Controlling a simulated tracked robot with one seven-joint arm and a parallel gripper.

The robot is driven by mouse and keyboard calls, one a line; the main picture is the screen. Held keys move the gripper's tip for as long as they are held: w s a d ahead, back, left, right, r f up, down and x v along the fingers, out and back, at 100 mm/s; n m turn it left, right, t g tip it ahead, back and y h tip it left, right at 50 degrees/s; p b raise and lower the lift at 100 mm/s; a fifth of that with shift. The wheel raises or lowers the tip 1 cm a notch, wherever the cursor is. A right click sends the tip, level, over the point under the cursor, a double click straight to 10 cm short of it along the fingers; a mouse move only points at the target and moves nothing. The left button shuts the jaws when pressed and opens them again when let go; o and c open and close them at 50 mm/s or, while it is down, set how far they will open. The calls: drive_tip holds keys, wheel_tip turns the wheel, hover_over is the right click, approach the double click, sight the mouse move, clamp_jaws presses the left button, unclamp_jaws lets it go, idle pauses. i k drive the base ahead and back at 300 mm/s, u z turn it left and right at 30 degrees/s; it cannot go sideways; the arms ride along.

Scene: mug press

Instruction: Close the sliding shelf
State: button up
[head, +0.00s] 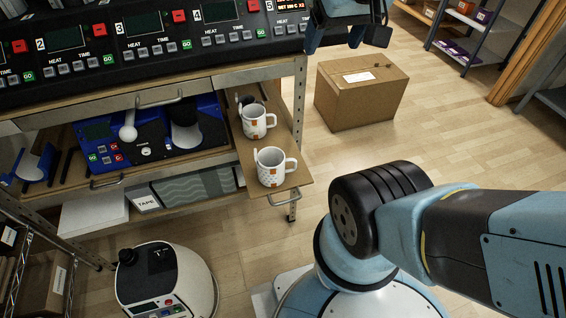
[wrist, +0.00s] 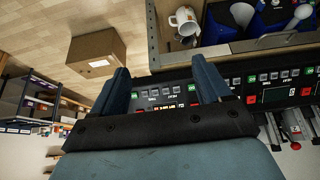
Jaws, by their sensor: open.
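The sliding shelf (head: 241,168) is a wooden board pulled out toward the front of the bench in the head view, with a metal handle (head: 283,199) on its front edge. Two white mugs with orange marks stand upright on it, a rear mug (head: 257,121) and a front mug (head: 272,168). One mug (wrist: 184,20) also shows at the top of the wrist view. My gripper (head: 346,38) is at the top of the head view, above and to the right of the shelf, apart from it. In the wrist view my gripper (wrist: 163,82) is open, with nothing between its fingers.
A control panel (head: 150,40) with several numbered displays runs above the shelf. A blue press (head: 152,135) sits left of the mugs. A cardboard box (head: 360,95) is on the floor at right. A white round machine (head: 165,280) stands below. Floor in front of the shelf is clear.

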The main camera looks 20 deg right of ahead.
sight(281, 137)
drive_tip(key=z, duration=0.65)
drive_tip(key=k, duration=1.05)
drive_tip(key=u, duration=0.65)
